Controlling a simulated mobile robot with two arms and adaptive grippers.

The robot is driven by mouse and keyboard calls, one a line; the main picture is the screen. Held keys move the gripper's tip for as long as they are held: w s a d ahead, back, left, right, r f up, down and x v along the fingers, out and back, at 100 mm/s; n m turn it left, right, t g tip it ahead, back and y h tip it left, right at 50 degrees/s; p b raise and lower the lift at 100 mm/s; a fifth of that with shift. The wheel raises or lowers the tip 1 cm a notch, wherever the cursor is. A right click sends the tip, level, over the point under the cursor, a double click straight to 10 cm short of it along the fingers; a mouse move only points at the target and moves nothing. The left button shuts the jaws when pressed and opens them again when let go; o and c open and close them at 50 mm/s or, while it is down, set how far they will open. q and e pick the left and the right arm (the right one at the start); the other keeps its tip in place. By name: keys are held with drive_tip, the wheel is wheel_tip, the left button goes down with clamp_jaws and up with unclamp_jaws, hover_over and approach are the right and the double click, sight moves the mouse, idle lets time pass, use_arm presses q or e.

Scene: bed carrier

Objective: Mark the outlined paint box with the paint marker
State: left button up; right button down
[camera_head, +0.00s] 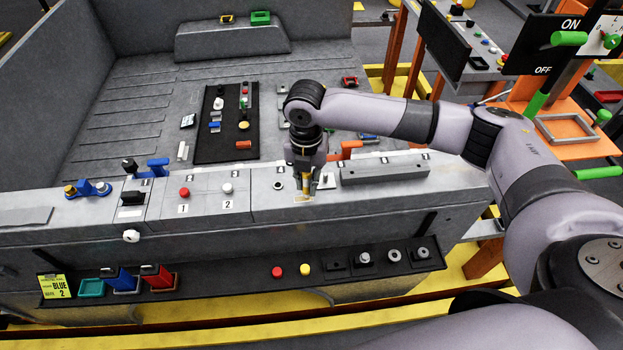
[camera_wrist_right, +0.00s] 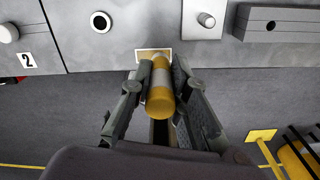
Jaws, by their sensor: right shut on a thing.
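My right gripper (camera_head: 306,172) points down at the front ledge of the grey carrier. It is shut on the paint marker (camera_head: 306,184), a yellow cylinder with a pale band. In the right wrist view the marker (camera_wrist_right: 161,88) sits between the two fingers, its far end at the outlined paint box (camera_wrist_right: 141,55). The box is a small white outline with yellow inside, partly hidden by the marker and fingers. Whether the tip touches the surface I cannot tell. In the head view yellow shows at the box (camera_head: 301,198) under the marker. My left gripper is not in view.
A grey slotted block (camera_head: 385,174) lies on the ledge to the right. Red (camera_head: 184,192) and white (camera_head: 227,188) buttons are to the left. A black shelf (camera_head: 325,266) with buttons and sockets runs below. A black panel (camera_head: 207,150) with parts lies behind.

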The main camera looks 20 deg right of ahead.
drive_tip(key=shift+a, duration=0.15)
drive_tip(key=shift+w+a, duration=0.2)
drive_tip(key=shift+a, duration=0.45)
drive_tip(key=shift+a, duration=0.1)
drive_tip(key=shift+w+a, duration=0.2)
drive_tip(key=shift+a, duration=0.55)
drive_tip(key=shift+d, duration=0.2)
drive_tip(key=shift+s+d, duration=0.25)
drive_tip(key=shift+d, duration=0.45)
drive_tip(key=shift+s+d, duration=0.2)
drive_tip(key=shift+d, duration=0.55)
